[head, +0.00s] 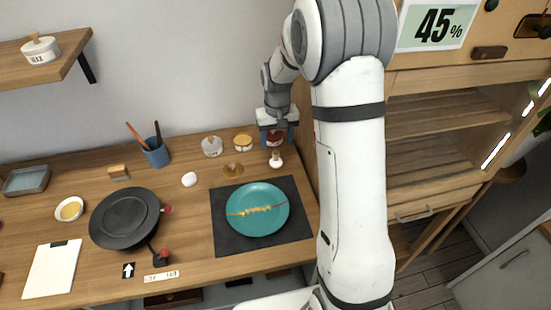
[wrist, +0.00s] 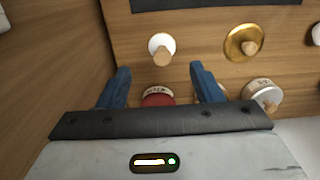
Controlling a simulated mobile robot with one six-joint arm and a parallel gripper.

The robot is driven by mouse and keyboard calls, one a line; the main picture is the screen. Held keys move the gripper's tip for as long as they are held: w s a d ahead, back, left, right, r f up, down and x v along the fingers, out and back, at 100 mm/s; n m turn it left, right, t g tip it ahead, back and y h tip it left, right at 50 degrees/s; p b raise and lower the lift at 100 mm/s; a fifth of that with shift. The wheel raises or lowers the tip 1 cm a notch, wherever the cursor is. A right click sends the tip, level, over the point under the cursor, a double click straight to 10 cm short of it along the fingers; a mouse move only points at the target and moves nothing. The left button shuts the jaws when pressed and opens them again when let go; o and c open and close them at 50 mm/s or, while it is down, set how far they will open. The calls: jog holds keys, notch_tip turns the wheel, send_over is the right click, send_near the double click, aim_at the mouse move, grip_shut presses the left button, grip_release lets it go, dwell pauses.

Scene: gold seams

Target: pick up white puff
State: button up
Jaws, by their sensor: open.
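A small white round thing with a wooden stub handle (head: 276,160) stands on the table just in front of my gripper. It also shows in the wrist view (wrist: 162,42), beyond the fingertips and roughly centred between them. A plain white egg-like lump (head: 189,179) lies farther left, near the dark plate. I cannot tell for sure which of the two is the white puff. My gripper (head: 277,138) is at the back right of the table. Its blue fingers are apart in the wrist view (wrist: 160,70), with nothing held. A red-topped jar (wrist: 157,97) shows between and below them.
A gold dish with a wooden knob (head: 233,170) and two lidded jars, one pale (head: 212,147) and one gold (head: 243,142), stand left of my gripper. A teal plate (head: 270,221) lies on a dark mat (head: 228,240) in front. A wooden cabinet side (wrist: 60,60) is close by.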

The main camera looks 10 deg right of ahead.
aim_at(276, 152)
notch_tip(276, 152, down, 8)
jog(key=shift+w+a+f+p, duration=0.1)
jog(key=shift+a+f+p, duration=0.05)
jog(key=shift+p, duration=0.85)
jog(key=shift+c, duration=0.3)
jog(key=c, duration=1.1)
jog(key=shift+o, duration=0.2)
notch_tip(276, 152, up, 10)
jog(key=shift+r+b, duration=0.1)
jog(key=shift+b, duration=0.8)
jog(key=o, duration=0.5)
jog(key=c, duration=0.4)
